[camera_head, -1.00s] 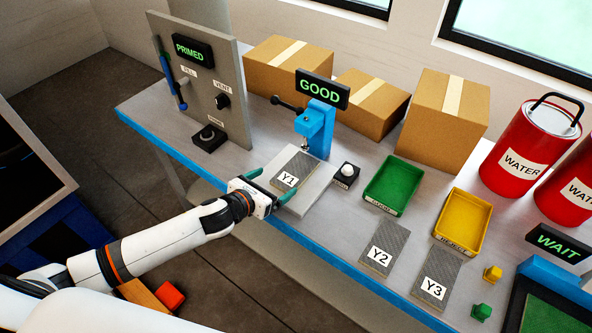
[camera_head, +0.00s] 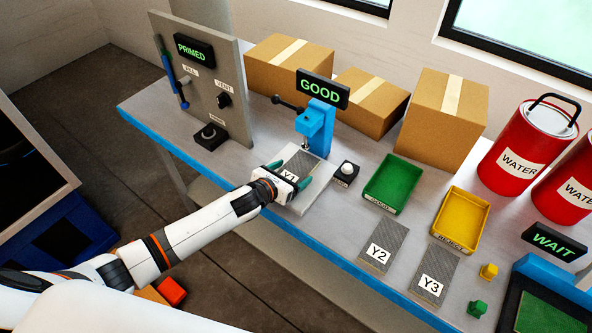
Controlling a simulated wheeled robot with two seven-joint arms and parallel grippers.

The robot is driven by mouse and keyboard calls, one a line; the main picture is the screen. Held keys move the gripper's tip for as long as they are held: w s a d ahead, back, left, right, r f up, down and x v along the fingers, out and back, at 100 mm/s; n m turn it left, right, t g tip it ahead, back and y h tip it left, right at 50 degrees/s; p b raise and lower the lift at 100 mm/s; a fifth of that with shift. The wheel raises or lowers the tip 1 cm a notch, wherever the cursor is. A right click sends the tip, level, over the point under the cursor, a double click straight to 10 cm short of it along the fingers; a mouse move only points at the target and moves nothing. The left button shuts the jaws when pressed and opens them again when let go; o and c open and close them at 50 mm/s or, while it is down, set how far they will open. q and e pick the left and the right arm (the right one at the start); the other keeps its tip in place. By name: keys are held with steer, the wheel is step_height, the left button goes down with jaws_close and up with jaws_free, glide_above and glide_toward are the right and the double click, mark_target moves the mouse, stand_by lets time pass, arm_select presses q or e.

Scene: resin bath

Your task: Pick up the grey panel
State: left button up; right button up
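A grey panel marked Y1 (camera_head: 302,160) lies flat on a pale plate (camera_head: 316,194) under the blue tester (camera_head: 314,131). Two more grey panels, Y2 (camera_head: 378,248) and Y3 (camera_head: 436,276), lie on the bench to the right. My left gripper (camera_head: 289,175) is over the near end of Y1. Its green fingers are apart, one at each side of the panel, and its body hides part of the Y1 label. I cannot tell whether the fingers touch the panel. My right gripper is not in view.
A GOOD sign (camera_head: 323,88) tops the tester. A black button box (camera_head: 344,175), a green tray (camera_head: 389,186) and a yellow tray (camera_head: 462,222) stand to its right. Cardboard boxes (camera_head: 444,120) and red water cans (camera_head: 527,152) line the back. A panel with a PRIMED sign (camera_head: 194,50) stands left.

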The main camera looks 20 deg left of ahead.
mark_target(289, 177)
arm_select(q)
steer(key=c, duration=0.9)
steer(key=shift+r, duration=0.45)
steer(key=shift+s+a+r+b, duration=0.1)
steer(key=shift+s+r+b, duration=0.1)
steer(key=shift+r, duration=0.4)
steer(key=shift+s+a+r+b, duration=0.1)
steer(key=shift+r+b, duration=0.05)
steer(key=shift+r, duration=0.45)
steer(key=shift+s+a+r+b, duration=0.1)
steer(key=shift+s+a+b, duration=0.7)
steer(key=shift+s, duration=1.9)
steer(key=shift+s+a+b, duration=0.45)
steer(key=shift+s+a, duration=0.65)
steer(key=shift+s, duration=1.65)
steer(key=shift+s+a+r+b, duration=0.1)
steer(key=shift+s+a+b, duration=0.7)
steer(key=shift+s, duration=1.9)
